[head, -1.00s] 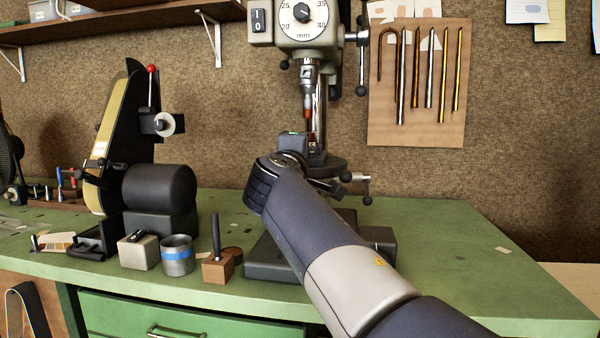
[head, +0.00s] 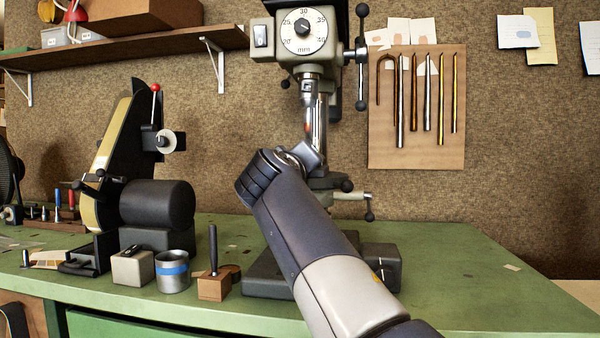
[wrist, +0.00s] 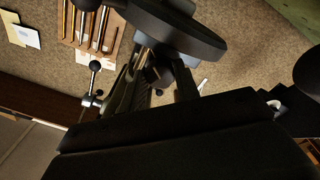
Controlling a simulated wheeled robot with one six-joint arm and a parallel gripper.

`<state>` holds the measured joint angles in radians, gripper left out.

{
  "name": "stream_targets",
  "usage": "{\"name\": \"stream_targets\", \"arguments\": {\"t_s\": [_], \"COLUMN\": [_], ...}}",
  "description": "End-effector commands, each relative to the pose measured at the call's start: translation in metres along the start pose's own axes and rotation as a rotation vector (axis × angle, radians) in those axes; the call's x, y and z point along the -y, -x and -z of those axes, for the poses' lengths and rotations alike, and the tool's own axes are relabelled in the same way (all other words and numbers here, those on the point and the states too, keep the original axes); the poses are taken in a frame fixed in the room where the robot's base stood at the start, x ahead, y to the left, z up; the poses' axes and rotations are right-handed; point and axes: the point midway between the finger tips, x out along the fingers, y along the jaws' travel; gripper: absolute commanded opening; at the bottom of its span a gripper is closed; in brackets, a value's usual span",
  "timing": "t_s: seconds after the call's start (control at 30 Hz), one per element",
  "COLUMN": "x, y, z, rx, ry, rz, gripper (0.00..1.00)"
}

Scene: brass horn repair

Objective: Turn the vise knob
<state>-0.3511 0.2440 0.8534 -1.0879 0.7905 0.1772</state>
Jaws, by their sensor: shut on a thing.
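My gripper shows in the wrist view (wrist: 160,80), with its wide dark body across the lower part and its fingers pointing up the picture. The fingers are shut on a small dark part, which I take for the vise knob (wrist: 157,72); little of it shows. Just beyond is a dark round plate (wrist: 180,28).
A belt sander (head: 120,150), a grey block (head: 133,267), a tin with a blue band (head: 173,272) and a wooden block with a peg (head: 214,287) stand left.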

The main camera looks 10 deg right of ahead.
Motion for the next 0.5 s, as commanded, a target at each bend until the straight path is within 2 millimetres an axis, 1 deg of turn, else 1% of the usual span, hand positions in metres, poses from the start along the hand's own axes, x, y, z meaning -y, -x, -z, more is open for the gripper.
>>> {"name": "stream_targets", "arguments": {"t_s": [0.2, 0.5], "x": [0.0014, 0.0013], "y": [-0.0004, -0.0005], "z": [-0.0012, -0.0011], "rx": [0.005, 0.005], "ry": [-0.043, -0.051], "rz": [0.001, 0.001], "gripper": [0.08, 0.08]}}
